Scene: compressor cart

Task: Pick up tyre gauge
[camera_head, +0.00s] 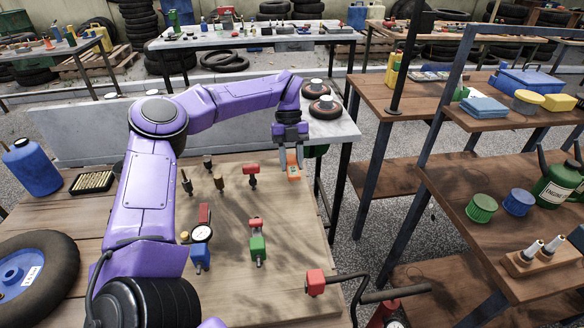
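My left gripper (291,157) points down over the right edge of the wooden workbench. Its two fingers are apart, with a small orange device (293,173) between and just below their tips. The device looks like a tyre gauge, though it is small and partly covered by the fingers. I cannot tell whether the fingers press on it. A round white dial gauge (202,233) with a red part above it lies on the bench, left of the gripper and nearer to me. My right gripper is out of view.
Several fittings stand on the bench (290,235), including a blue one (200,257), a green one (257,249) and a red-topped one (252,170). A tyre (40,250) and a blue tank (32,167) are at the left. Wooden shelving (460,195) stands to the right across a gap.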

